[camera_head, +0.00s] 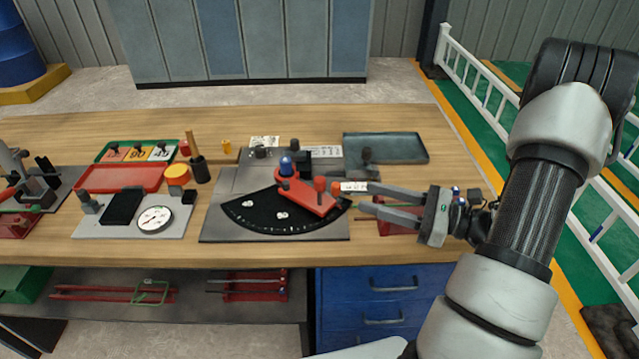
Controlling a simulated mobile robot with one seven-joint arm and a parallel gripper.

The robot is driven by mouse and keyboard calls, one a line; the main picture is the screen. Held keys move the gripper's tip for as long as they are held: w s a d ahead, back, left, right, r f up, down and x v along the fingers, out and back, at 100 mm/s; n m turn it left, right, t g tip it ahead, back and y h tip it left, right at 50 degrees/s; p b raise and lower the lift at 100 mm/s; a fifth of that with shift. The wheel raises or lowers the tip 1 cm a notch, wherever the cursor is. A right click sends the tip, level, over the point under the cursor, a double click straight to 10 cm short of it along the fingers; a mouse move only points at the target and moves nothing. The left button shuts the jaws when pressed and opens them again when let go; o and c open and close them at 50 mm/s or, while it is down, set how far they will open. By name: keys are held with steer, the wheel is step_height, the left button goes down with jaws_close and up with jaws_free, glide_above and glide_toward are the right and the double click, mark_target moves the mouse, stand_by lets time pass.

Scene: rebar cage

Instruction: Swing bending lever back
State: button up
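The bending lever (306,196) is a red arm on the bender (222,214), a grey plate with a black protractor dial (262,216). A blue-topped pivot (286,165) stands at the lever's upper left end. The lever points down and to the right from it and bears an upright red knob (320,184) near its free end. My gripper (364,202) comes in from the right. Its two grey fingers are spread apart, with nothing seen between them. The fingertips are just right of the lever's free end; whether they touch it I cannot tell.
A red block (395,226) lies partly behind my gripper. A dark tray (392,147) is at the back right. To the left are a dial gauge plate (155,219), a red tray (118,179) and a dark cup with a tool (200,169). The table's back strip is mostly clear.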

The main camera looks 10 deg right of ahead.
mark_target(325, 185)
steer(key=x, duration=1.3)
steer(key=shift+a, duration=0.1)
jaws_close()
